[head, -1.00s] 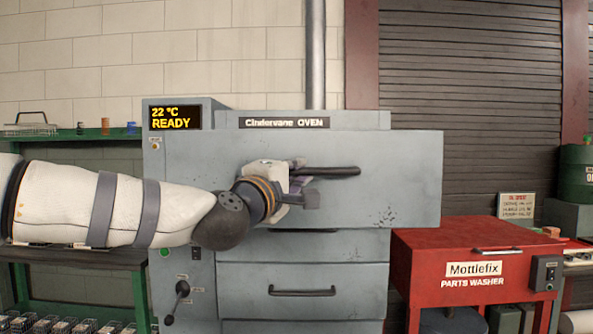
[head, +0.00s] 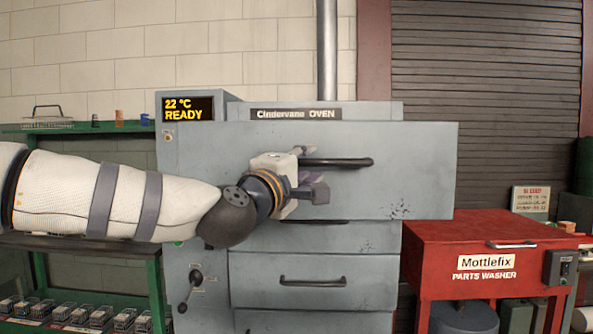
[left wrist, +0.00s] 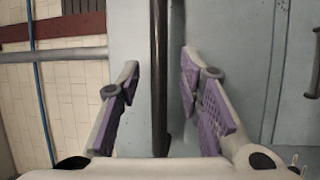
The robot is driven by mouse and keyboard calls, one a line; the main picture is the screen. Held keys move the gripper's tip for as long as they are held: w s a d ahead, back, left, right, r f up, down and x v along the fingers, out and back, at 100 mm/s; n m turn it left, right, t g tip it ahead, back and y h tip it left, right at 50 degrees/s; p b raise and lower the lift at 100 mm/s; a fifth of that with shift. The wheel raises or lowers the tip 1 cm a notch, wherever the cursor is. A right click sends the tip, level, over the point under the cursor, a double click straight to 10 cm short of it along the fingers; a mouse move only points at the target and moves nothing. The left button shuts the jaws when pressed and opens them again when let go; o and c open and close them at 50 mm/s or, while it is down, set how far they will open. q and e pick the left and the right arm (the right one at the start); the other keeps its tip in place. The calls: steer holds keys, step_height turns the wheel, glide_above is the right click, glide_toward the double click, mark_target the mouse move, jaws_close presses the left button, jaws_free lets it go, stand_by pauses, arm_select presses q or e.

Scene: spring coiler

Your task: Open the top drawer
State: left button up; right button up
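The grey oven (head: 285,210) faces me, with its wide top drawer (head: 420,170) standing out toward me. Its front overhangs the oven's right side. The dark bar handle (head: 345,162) runs across that front. My left gripper (head: 312,172) is at the handle's left end, with one finger above and one below. In the left wrist view the handle (left wrist: 160,80) passes between the two purple-padded fingers (left wrist: 160,90), which are spread with gaps on both sides. My right gripper is not in view.
Lower drawers with handles (head: 313,281) sit beneath the top drawer. A red parts washer (head: 480,240) stands close at the right. A green shelf (head: 80,128) with small items is at the left, behind my arm.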

arm_select(q)
steer(key=v, duration=1)
steer(key=shift+s, duration=0.25)
steer(key=shift+a, duration=0.15)
